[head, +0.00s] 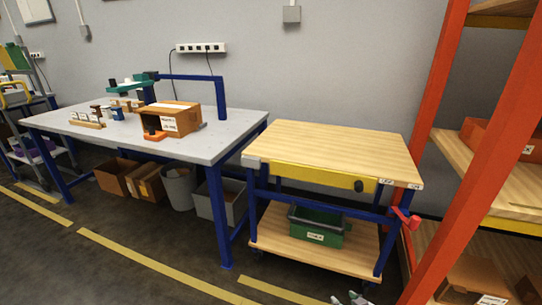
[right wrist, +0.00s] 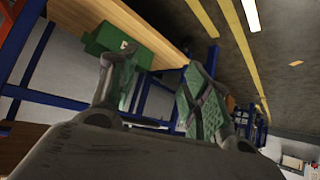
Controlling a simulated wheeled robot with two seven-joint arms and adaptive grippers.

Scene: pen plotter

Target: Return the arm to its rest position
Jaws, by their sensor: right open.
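My right gripper (right wrist: 152,78) shows in the right wrist view with its two fingers spread apart and green pads on them. Nothing is between the fingers. Its tips (head: 350,298) also just show at the bottom edge of the head view, low in front of the wheeled wooden-topped cart (head: 340,147). The rest of my right arm is out of the head view. My left gripper and left arm are in neither view. No pen plotter can be made out.
A green bin (head: 316,238) sits on the cart's lower shelf. An orange-framed rack (head: 440,200) stands close on the right. A grey-topped workbench (head: 215,142) with a cardboard box (head: 180,122) stands left. Open floor (head: 180,285) with yellow lines lies in front.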

